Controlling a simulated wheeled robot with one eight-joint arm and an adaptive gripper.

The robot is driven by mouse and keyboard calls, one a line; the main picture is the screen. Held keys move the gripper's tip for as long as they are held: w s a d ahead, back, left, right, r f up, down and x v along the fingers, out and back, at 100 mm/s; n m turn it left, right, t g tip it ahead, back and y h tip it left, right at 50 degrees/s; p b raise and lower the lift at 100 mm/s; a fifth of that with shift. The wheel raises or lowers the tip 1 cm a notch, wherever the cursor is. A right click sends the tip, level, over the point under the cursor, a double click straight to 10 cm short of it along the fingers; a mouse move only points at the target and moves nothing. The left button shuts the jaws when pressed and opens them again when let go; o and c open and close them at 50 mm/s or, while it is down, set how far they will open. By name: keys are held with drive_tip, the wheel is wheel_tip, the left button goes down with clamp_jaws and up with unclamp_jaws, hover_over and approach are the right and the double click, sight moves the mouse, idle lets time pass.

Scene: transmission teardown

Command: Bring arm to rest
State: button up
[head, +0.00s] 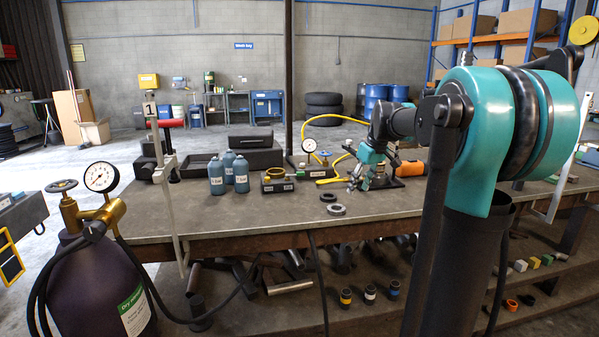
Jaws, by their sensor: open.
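My arm rises at the right of the head view, with a large teal joint in front. Its far end reaches out over the grey workbench (200,229). My gripper (354,184) hangs over the bench right of the middle, pointing down and to the left. Its fingers look apart and I see nothing held between them. Dark and grey rings (336,209) lie on the bench just left of and nearer than the gripper. The gripper's exact height above the bench is hard to tell.
Blue bottles (217,177), a small labelled fixture (277,180) and a black toolbox (257,148) stand on the bench. An orange tool (411,168) lies right of the gripper. A purple gas cylinder (90,285) stands front left. The bench's front left area is clear.

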drive_tip(key=s+f+m+t+h, duration=0.1)
drive_tip(key=s+f+m, duration=0.5)
drive_tip(key=s+f, duration=1.9)
drive_tip(key=s+h, duration=0.1)
drive_tip(key=s, duration=0.3)
drive_tip(key=shift+a+f+m, duration=0.15)
drive_tip(key=shift+f+m, duration=0.05)
drive_tip(key=shift+m, duration=0.1)
